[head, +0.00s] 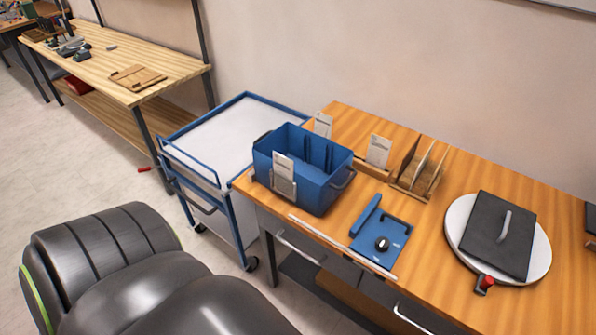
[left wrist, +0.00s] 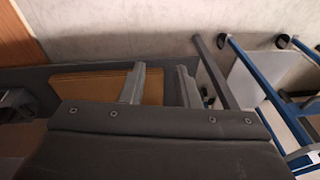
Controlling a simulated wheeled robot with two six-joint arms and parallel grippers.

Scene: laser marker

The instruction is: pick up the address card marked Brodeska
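Three white cards stand on the wooden desk in the head view. One card (head: 283,165) is at the front of the blue bin, one (head: 323,124) stands behind the bin, and one (head: 378,150) stands in a wooden holder to the right. Their print is too small to read, so I cannot tell which is marked Brodeska. My left gripper (left wrist: 160,82) shows in the left wrist view with its two fingers apart and nothing between them. It is not seen in the head view. My right gripper is not in view.
The blue bin (head: 315,193) stands at the desk's left end, next to a blue-framed cart (head: 235,130). A blue plate (head: 375,243) with a dark knob, a wooden rack (head: 408,187) and a round white disc (head: 460,212) under a dark panel (head: 497,235) occupy the desk.

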